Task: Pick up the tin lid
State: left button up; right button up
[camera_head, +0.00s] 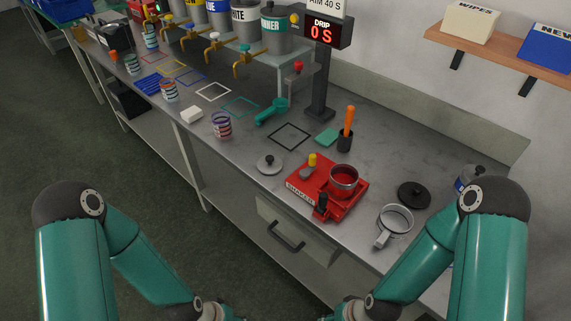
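A small round silver lid (269,165) with a black knob lies flat on the grey bench, left of the red shaker. A larger black round lid (414,196) with a knob lies on the bench to the right. I cannot tell for certain which is the tin lid. A metal tin (344,180) with red contents stands open on the red shaker base (309,192). My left gripper (228,315) and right gripper (346,311) show only as dark parts at the bottom edge, well apart from both lids. Their fingertips are cut off.
A metal ring with a handle (395,220) lies near the front edge. A black cup with an orange-handled tool (347,127), a teal pad (327,137) and a display post (320,80) stand behind. A striped cup (221,125) and white block (192,115) are left. A drawer handle (286,236) projects below.

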aim_at(268, 165)
jog(key=u, duration=0.4)
jog(key=i, duration=0.2)
jog(key=z, duration=2)
jog(key=k, duration=1.15)
jog(key=u, duration=1.55)
jog(key=i, duration=1.25)
jog(key=z, duration=0.65)
